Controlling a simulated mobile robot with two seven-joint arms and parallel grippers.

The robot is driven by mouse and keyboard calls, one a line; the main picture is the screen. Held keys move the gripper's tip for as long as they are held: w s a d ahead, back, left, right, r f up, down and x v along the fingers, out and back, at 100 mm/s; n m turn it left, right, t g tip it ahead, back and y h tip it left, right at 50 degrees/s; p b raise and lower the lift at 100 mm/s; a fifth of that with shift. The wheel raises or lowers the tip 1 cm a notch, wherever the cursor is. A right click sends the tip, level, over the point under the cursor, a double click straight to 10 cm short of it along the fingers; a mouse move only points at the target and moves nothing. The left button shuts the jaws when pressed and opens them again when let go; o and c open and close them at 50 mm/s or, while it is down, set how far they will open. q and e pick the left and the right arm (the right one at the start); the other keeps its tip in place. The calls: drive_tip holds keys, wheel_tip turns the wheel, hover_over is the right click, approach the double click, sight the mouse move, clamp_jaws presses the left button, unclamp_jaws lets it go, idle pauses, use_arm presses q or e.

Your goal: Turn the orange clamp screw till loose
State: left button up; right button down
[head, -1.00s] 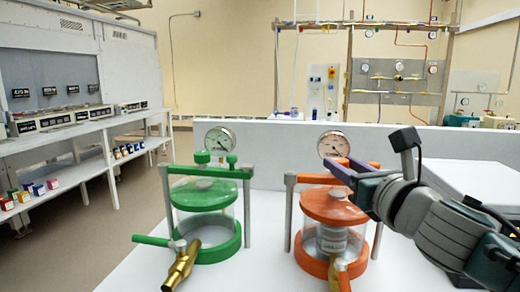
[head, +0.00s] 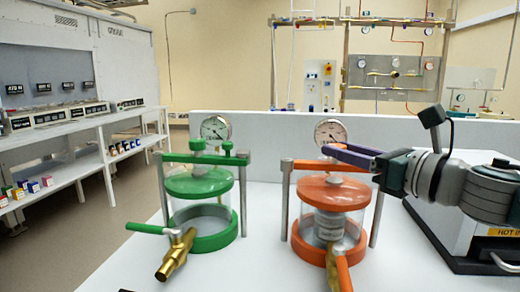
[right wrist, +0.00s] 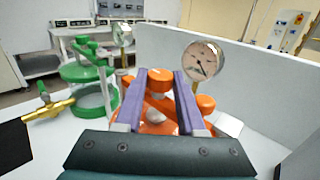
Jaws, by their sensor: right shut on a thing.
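The orange vessel (head: 326,188) stands on the white bench, with a clear wall, an orange lid and a clamp bar (head: 300,165) across its top. A metal container (head: 330,226) shows inside it. My right gripper (head: 331,149) reaches in from the right over the clamp bar. In the right wrist view its two purple fingers (right wrist: 159,80) close on the orange clamp screw (right wrist: 158,76) at the top of the bar. In the head view the fingers hide that screw. My left gripper is out of view.
A green vessel (head: 199,184) with a brass valve (head: 175,255) stands to the left. Pressure gauges (head: 330,133) rise behind both vessels, before a low white wall (head: 270,140). A box with a yellow label (head: 501,232) is under my right arm.

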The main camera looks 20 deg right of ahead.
drive_tip(key=c, duration=0.5)
unclamp_jaws()
drive_tip(key=shift+d, duration=0.1)
